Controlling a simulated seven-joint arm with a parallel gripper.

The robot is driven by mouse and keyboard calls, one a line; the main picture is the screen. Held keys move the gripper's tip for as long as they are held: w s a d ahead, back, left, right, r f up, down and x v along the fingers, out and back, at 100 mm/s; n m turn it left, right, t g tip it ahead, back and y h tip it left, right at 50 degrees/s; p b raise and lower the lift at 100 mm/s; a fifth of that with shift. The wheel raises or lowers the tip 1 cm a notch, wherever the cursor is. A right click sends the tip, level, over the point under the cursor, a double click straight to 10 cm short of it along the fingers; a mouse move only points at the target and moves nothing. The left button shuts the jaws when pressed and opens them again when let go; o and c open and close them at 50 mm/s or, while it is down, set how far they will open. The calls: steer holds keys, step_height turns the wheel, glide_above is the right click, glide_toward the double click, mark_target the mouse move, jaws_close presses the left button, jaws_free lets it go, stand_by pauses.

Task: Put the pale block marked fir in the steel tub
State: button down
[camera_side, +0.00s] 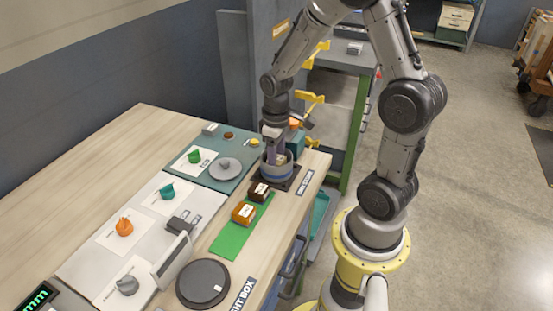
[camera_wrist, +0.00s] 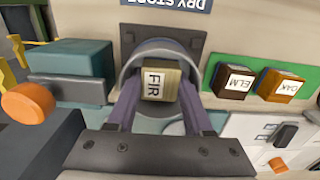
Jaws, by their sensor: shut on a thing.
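The pale block marked FIR (camera_wrist: 160,84) is between the two fingers of my gripper (camera_wrist: 160,90) in the wrist view. The fingers are shut on it. The round steel tub (camera_wrist: 128,62) surrounds the block in that view. In the side view my gripper (camera_side: 274,148) points down into the tub (camera_side: 276,174), and a bit of the pale block (camera_side: 282,160) shows within its rim. Whether the block touches the tub's floor is hidden.
The tub stands on a dark plate near the bench edge, by the DRY STORE label (camera_side: 305,183). A dark ELM block (camera_wrist: 236,83) and an orange-brown OAK block (camera_wrist: 280,85) sit beside it on a green mat (camera_side: 230,240). A teal box (camera_wrist: 70,62) is on the other side.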

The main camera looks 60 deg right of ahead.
steer(key=shift+f, duration=0.15)
steer(key=c, duration=0.6)
jaws_free()
step_height(320, 180, up, 12)
steer(key=shift+s+a+r+t, duration=0.95)
steer(key=shift+s+a+r, duration=0.1)
steer(key=shift+s+a, duration=0.85)
steer(key=shift+s+a+r+t, duration=0.9)
steer(key=shift+s+a+r, duration=0.2)
steer(key=shift+s+a, duration=0.75)
steer(key=shift+s+a+r+t, duration=1)
steer(key=shift+s+a, duration=0.75)
steer(key=shift+s, duration=0.2)
